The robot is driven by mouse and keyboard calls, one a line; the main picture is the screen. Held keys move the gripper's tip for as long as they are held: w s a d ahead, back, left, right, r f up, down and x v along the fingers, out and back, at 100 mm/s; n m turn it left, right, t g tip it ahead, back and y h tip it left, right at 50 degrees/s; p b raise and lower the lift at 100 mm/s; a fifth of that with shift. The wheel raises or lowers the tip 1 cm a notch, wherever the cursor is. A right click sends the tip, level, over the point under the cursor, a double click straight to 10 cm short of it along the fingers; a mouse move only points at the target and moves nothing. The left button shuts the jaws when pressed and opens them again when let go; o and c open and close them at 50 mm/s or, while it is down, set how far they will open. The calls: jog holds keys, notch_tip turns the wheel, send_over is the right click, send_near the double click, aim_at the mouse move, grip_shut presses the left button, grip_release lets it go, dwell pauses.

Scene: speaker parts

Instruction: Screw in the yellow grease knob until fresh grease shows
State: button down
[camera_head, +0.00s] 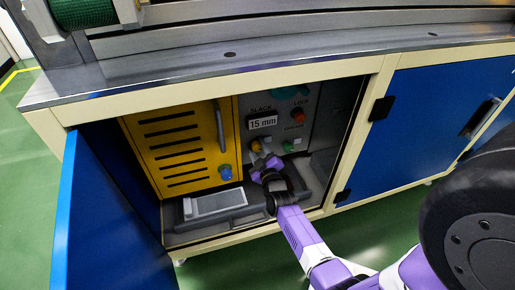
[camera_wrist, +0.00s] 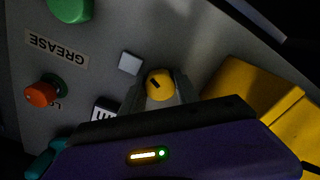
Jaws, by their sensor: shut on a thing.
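The yellow grease knob (camera_wrist: 160,84) is round with a dark slot and sits on the grey panel in the wrist view. My gripper (camera_wrist: 160,92) is shut on it, one finger on each side. In the head view, the knob (camera_head: 256,146) shows just above my purple gripper (camera_head: 262,160), which reaches into the open cabinet. A small pale square (camera_wrist: 130,63) is on the panel beside the knob; I see no clear grease on it. The GREASE label (camera_wrist: 57,50) is farther left in the wrist view.
A red LOCK knob (camera_head: 296,114), a green button (camera_head: 288,147) and a 15 mm SLACK display (camera_head: 262,123) share the panel. A grey tray (camera_head: 215,203) lies below. The blue door (camera_head: 105,215) hangs open.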

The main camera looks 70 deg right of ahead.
jog(key=m, duration=0.3)
jog(key=shift+m, duration=2.4)
jog(key=shift+b, duration=0.3)
jog(key=c, duration=0.9)
grip_release()
jog(key=p+v, duration=0.3)
jog(key=v, duration=0.5)
jog(key=shift+p, duration=0.4)
jog(key=shift+w, duration=0.1)
